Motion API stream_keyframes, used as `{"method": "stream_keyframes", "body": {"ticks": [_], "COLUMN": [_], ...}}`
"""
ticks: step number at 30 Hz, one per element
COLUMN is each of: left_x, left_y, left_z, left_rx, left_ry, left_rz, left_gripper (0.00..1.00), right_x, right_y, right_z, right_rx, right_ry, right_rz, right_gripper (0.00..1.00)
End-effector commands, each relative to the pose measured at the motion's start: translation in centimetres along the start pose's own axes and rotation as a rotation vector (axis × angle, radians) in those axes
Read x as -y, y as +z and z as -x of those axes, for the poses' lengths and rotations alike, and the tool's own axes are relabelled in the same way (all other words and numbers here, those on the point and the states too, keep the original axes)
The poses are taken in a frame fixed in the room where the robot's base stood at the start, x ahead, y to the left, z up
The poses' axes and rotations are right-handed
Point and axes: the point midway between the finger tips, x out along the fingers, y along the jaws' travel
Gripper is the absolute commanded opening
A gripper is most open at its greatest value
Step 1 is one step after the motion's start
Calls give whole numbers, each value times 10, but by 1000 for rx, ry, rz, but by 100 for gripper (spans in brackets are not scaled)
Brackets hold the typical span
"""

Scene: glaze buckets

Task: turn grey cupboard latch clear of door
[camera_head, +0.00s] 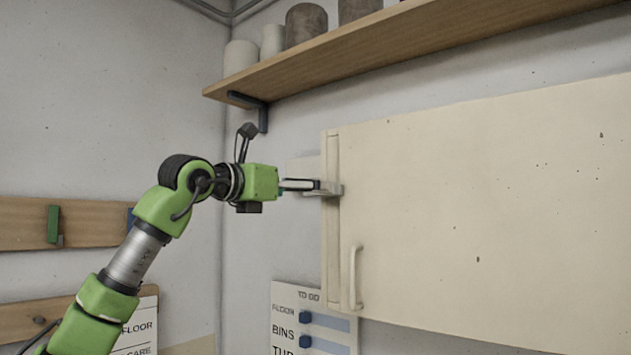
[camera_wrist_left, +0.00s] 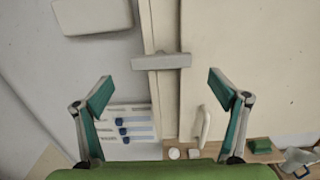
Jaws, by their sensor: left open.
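The grey latch (camera_head: 333,190) is a short bar on the cream cupboard's left side post. In the left wrist view the latch (camera_wrist_left: 160,62) lies roughly level, and its right end reaches over the edge of the door (camera_wrist_left: 245,60). The door (camera_head: 480,210) is shut, with a pale upright handle (camera_head: 354,278) low on its left side. My left gripper (camera_head: 312,185) comes in from the left at the latch's height. Its fingers (camera_wrist_left: 161,88) are spread wide with nothing between them, and the latch shows beyond them. Contact cannot be told. My right gripper is out of view.
A wooden shelf (camera_head: 400,50) with several pots runs above the cupboard on a dark bracket (camera_head: 262,115). A pale box (camera_wrist_left: 92,15) is on the wall left of the latch. A sign board with blue sliders (camera_head: 313,320) hangs below. The wall left of the cupboard is mostly clear.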

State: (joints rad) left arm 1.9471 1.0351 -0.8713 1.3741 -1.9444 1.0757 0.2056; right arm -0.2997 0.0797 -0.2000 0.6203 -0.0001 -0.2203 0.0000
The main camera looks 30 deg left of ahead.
Motion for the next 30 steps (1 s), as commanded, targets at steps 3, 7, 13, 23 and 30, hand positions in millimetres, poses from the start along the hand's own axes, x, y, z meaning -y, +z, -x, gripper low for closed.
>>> {"method": "stream_keyframes", "body": {"ticks": [3,7,13,23,30], "left_x": [1,1,1,1,1], "left_y": [4,3,1,0,0], "left_z": [-24,-40,-51,-51,-51], "left_rx": [-3,-2,1,1,1], "left_ry": [-2,-2,-2,-2,-1], "left_rz": [0,1,0,0,2], "left_gripper": [89,89,89,68,51], "right_x": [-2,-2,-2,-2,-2], "right_y": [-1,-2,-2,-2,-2], "right_z": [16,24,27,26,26], "right_rx": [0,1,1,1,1], "right_ry": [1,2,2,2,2], "right_rz": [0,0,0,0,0], "right_gripper": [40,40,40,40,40]}}
